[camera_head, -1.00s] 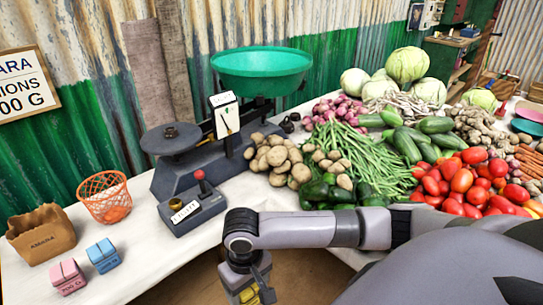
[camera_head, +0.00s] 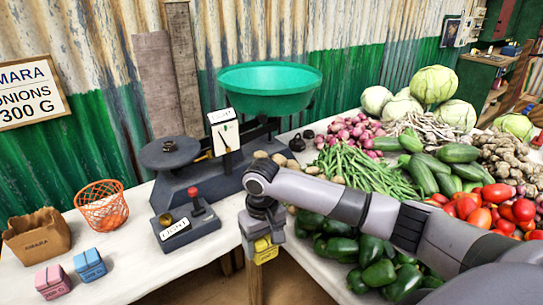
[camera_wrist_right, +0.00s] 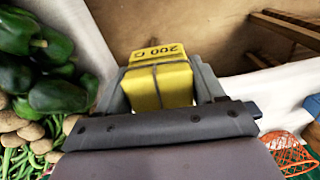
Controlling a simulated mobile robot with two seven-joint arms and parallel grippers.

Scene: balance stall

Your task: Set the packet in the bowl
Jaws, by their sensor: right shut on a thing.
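My right gripper (camera_head: 264,243) is shut on a yellow packet (camera_head: 265,251) and holds it at the table's front edge, in front of the scale. In the right wrist view the yellow packet (camera_wrist_right: 160,84) sits between the two fingers, tied with a dark string and marked "200 G". The green bowl (camera_head: 268,92) rests on top of the dark scale (camera_head: 200,180), behind and above the gripper. The bowl's inside looks empty where it shows. The packet is apart from the bowl. My left gripper is not in view.
A blue packet (camera_head: 89,265) and a pink packet (camera_head: 52,281) lie at the front left, near a paper bag (camera_head: 36,235) and an orange basket (camera_head: 102,207). A small box with a red knob (camera_head: 193,192) stands before the scale. Green peppers (camera_head: 379,274) and other vegetables crowd the right.

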